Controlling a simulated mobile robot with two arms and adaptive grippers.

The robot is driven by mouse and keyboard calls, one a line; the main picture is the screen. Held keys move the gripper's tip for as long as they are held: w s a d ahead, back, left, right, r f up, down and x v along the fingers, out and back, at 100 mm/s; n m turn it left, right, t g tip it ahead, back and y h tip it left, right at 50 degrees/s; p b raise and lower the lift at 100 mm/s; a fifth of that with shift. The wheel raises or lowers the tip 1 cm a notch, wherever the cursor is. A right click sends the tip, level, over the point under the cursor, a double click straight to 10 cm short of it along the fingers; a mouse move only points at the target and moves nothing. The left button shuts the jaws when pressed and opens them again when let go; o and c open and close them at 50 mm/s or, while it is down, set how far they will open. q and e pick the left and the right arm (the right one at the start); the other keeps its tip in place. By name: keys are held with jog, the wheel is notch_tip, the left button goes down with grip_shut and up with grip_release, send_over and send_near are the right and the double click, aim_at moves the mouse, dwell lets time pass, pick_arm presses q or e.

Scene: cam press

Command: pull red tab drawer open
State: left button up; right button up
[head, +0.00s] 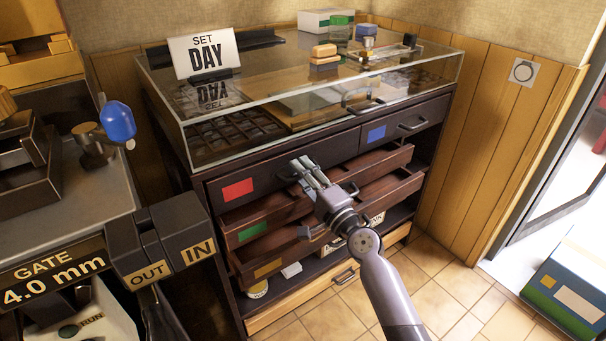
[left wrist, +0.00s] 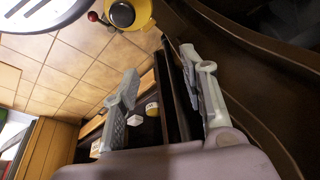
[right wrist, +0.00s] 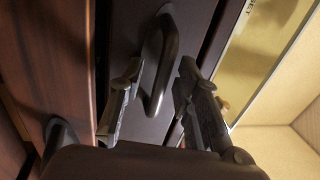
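The red tab (head: 237,189) marks a dark drawer (head: 262,182) at the upper left of the cabinet front. This drawer looks flush with the cabinet. My right gripper (head: 303,166) is at the right part of this drawer front and hides much of its handle. In the right wrist view a dark bar handle (right wrist: 157,62) lies between the tips of my right gripper (right wrist: 161,72). The fingers are open on either side of it; contact is not clear. My left gripper (left wrist: 168,85) is open and empty in the left wrist view, beside dark furniture.
The blue tab (head: 376,133) drawer beside it is shut. The green tab (head: 252,231) and yellow tab (head: 268,268) drawers below stick out. A glass case with a "SET DAY" sign (head: 204,53) tops the cabinet. A machine (head: 160,240) stands at left.

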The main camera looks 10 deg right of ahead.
jog(key=shift+c, duration=0.2)
grip_shut()
dwell(0.6)
